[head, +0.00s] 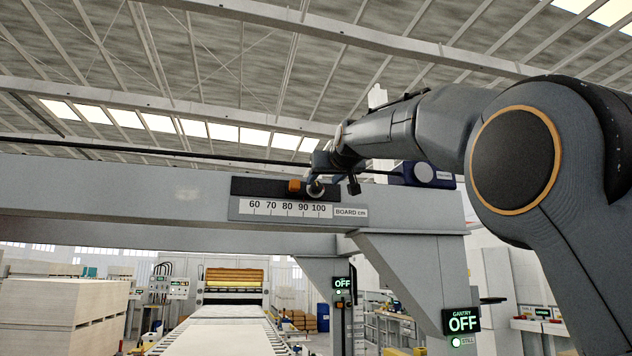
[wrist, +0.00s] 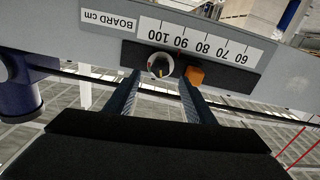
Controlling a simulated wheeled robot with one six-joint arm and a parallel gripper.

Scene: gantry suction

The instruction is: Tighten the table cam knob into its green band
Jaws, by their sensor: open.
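A round silver-rimmed knob (wrist: 160,65) sits on a dark strip (wrist: 229,84) above the BOARD cm scale, near the 100 end. Its face carries small coloured marks, too small to read; I cannot tell where its pointer stands against a green band. In the head view the knob (head: 316,189) is partly covered by my gripper. My gripper (wrist: 158,86) is open, its two fingers on either side of the knob in the wrist view, which is upside down. I cannot tell whether they touch it. The gripper also shows small in the head view (head: 321,174).
An orange block (head: 294,186) is close beside the knob on the strip, near one finger. The scale plate (head: 285,208) lies below on the grey gantry beam (head: 120,195). A dark blue unit (head: 430,174) stands to the right. A sign (head: 463,321) reads GANTRY OFF, STILL.

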